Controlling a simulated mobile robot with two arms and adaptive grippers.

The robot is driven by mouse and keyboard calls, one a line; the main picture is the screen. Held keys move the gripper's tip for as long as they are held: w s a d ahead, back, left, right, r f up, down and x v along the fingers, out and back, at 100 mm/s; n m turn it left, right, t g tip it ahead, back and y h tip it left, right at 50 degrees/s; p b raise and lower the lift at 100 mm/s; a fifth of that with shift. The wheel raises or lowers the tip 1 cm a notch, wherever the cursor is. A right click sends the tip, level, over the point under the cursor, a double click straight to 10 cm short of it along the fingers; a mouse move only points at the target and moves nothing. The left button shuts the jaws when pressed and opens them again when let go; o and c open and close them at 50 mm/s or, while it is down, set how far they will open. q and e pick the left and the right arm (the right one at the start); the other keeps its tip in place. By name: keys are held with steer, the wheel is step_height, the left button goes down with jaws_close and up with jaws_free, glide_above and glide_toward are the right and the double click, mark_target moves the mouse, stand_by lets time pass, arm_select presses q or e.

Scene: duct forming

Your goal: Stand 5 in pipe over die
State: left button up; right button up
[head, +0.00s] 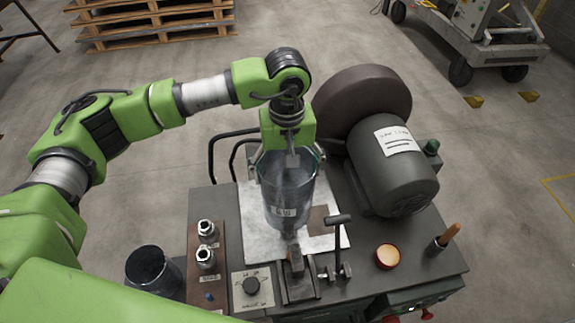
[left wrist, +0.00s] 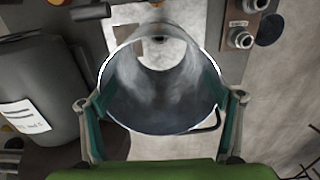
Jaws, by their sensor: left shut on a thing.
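A grey, shiny pipe (head: 287,196) with a small white label stands upright over a pale metal plate (head: 255,234) on the machine bench. My left gripper (head: 288,163) is shut on the pipe's upper end from above, one finger on each side. In the left wrist view I look down the open pipe (left wrist: 155,95), with the fingers at its left and right rim. Through the bore I see pale plate and a small dark spot. The die is not clearly made out. I cannot tell whether the pipe's lower end touches the plate. My right gripper is not in view.
A large grey motor (head: 393,170) and a dark wheel (head: 362,100) stand close right of the pipe. A lever (head: 340,245) and clamp block (head: 296,262) are in front. A panel with two metal fittings (head: 206,257) is front left. Wooden pallets (head: 150,22) lie far back.

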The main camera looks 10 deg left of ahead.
arm_select(q)
step_height(320, 180, down, 8)
steer(key=b, duration=0.8)
steer(key=shift+f, duration=0.2)
steer(key=shift+w+f+b, duration=0.1)
steer(key=shift+f+b, duration=0.25)
steer(key=shift+b, duration=0.4)
steer(key=o, duration=1.8)
steer(key=shift+c, duration=0.2)
step_height(320, 180, up, 12)
